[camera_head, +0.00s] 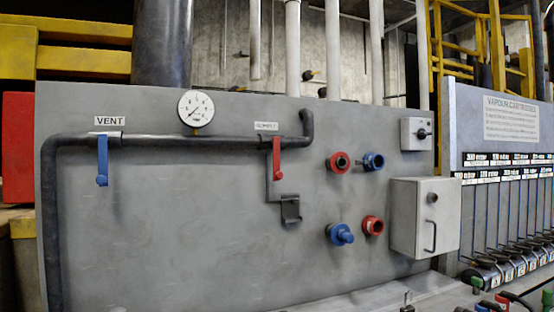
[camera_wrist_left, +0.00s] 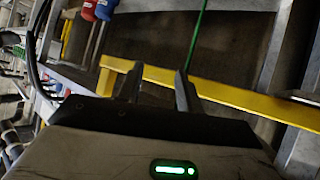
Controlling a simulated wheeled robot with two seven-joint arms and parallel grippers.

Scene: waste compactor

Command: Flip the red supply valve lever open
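The red supply valve lever (camera_head: 277,158) hangs straight down from the dark pipe (camera_head: 200,142) on the grey panel in the head view. A small label, apparently reading SUPPLY (camera_head: 266,126), sits just above it. A grey metal bracket (camera_head: 290,208) is fixed at and below the lever's lower end. My left gripper (camera_wrist_left: 158,82) shows only in the left wrist view, with its two dark fingers apart and nothing between them. It is away from the lever, which I do not see in that view. My right gripper is in neither view.
A blue VENT lever (camera_head: 102,160) hangs down at the left, and a round gauge (camera_head: 196,108) stands above the pipe. Red and blue couplings (camera_head: 340,234) and a grey box (camera_head: 424,217) stick out at the right. A yellow bar (camera_wrist_left: 235,95) passes behind my left fingers.

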